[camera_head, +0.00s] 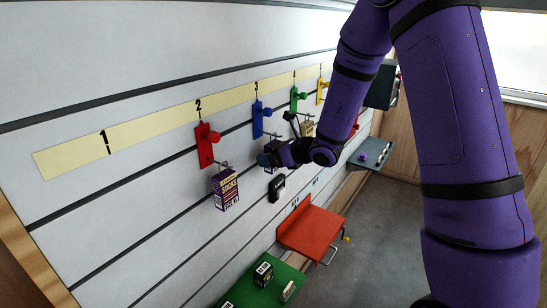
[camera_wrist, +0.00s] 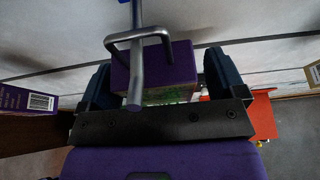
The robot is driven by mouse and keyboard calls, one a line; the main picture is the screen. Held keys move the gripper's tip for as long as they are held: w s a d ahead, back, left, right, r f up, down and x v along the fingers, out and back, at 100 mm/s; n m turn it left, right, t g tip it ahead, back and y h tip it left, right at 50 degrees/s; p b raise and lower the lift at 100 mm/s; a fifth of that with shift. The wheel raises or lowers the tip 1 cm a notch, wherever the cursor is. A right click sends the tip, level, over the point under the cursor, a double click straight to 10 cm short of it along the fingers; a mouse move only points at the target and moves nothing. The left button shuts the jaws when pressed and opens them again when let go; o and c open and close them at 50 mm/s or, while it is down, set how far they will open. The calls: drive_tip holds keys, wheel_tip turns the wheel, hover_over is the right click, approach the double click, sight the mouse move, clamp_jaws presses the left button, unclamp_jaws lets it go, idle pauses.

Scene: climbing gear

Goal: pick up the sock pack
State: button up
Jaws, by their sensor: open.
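A purple and cream box labelled SOCKS (camera_head: 226,188) hangs from the red holder's peg under number 2. A second purple box (camera_head: 273,146) hangs under the blue holder, number 3, partly hidden by my gripper (camera_head: 268,160); its label cannot be read. In the wrist view this purple box (camera_wrist: 172,68) sits between the two dark fingers of my gripper (camera_wrist: 157,85), with gaps at its sides. The fingers are open. A purple box edge with a barcode (camera_wrist: 28,100) shows at the left.
Red holder (camera_head: 207,145), blue holder (camera_head: 257,119) and green holder (camera_head: 294,98) line the striped wall. A dark item (camera_head: 276,188) hangs below my gripper. A red shelf (camera_head: 311,230) and a green shelf (camera_head: 250,290) with small boxes jut out lower down. Grey floor is open at right.

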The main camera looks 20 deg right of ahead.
drive_tip(key=c, duration=1)
drive_tip(key=shift+r, duration=0.15)
